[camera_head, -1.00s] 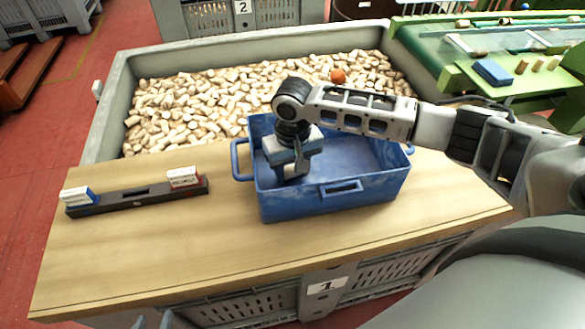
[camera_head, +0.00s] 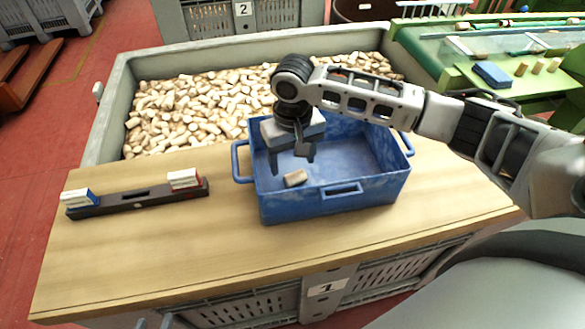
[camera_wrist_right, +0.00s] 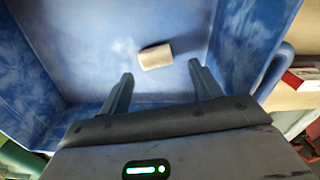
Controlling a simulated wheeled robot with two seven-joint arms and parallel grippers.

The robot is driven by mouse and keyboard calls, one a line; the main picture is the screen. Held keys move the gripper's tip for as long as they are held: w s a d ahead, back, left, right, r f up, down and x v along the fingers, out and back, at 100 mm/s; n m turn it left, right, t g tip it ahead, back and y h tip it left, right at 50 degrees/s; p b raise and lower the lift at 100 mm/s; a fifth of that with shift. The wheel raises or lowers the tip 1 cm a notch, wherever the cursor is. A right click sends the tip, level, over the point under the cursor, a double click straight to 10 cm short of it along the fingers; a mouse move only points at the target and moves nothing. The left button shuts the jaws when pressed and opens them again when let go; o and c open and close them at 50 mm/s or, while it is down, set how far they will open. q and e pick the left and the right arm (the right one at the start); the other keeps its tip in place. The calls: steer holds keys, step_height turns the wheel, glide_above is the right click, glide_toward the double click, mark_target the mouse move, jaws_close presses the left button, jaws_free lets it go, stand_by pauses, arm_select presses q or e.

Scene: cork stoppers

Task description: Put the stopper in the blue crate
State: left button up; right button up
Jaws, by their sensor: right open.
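The cork stopper (camera_head: 296,178) lies on its side on the floor of the blue crate (camera_head: 385,190), near the crate's left front. It also shows in the right wrist view (camera_wrist_right: 156,56), lying beyond the fingertips and apart from them. My right gripper (camera_head: 292,164) is above the left part of the crate, pointing down, open and empty. In the right wrist view its two fingers (camera_wrist_right: 160,72) are spread with nothing between them. My left gripper is not clearly visible in the head view.
A black holder (camera_head: 135,195) with a blue-and-white box and a red-and-white box stands on the wooden table (camera_head: 160,250) at left. A large bin of corks (camera_head: 190,110) is behind. A green machine (camera_head: 510,85) stands at back right. The table front is clear.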

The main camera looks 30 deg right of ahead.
mark_target(293, 175)
step_height(293, 175, up, 8)
steer(key=shift+f, duration=0.25)
steer(key=shift+s+f, duration=0.1)
stand_by(0.4)
